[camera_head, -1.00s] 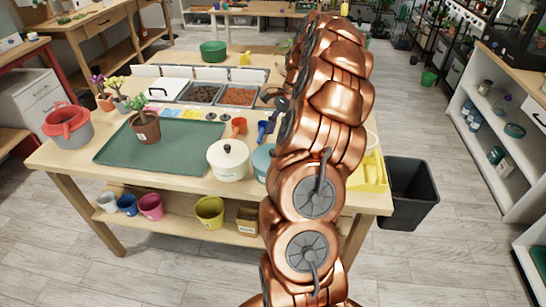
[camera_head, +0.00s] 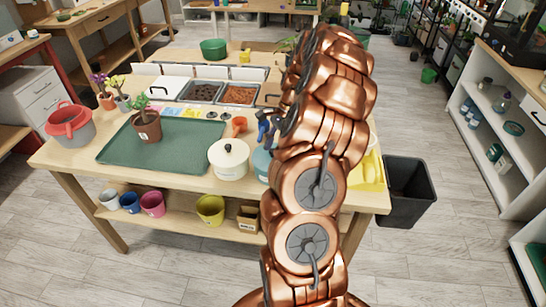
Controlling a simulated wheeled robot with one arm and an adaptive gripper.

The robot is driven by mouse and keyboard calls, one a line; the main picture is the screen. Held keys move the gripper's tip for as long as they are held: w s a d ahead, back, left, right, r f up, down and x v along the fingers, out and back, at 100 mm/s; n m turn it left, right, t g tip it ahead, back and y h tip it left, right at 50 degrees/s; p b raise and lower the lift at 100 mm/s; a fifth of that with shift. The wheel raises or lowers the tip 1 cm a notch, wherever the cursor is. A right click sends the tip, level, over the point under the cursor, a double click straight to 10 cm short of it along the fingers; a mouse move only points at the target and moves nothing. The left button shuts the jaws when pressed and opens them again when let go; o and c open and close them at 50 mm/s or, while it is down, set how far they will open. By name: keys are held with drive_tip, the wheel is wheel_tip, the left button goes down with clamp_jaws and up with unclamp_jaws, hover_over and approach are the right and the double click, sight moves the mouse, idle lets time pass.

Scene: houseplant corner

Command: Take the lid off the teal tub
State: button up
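The teal tub (camera_head: 261,164) stands on the workbench, to the right of a cream tub (camera_head: 229,160) with a lid and a dark knob. Only a left-hand sliver of the teal tub shows. My copper arm hides the rest, so I cannot see how its lid sits. A small dark part of my gripper (camera_head: 264,119) shows at the left edge of the arm, above and behind the teal tub in the picture. It overlaps a blue scoop there. Its fingers are too small and too hidden to tell whether they are open or hold anything.
A green tray (camera_head: 185,155) with a potted plant (camera_head: 146,126) lies left of the cream tub. An orange scoop (camera_head: 239,124) lies behind it. Soil bins (camera_head: 240,95) stand at the back. A yellow tray (camera_head: 371,172) is right of my arm, and a black bin (camera_head: 410,190) stands beyond the bench.

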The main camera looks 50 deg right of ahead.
clamp_jaws()
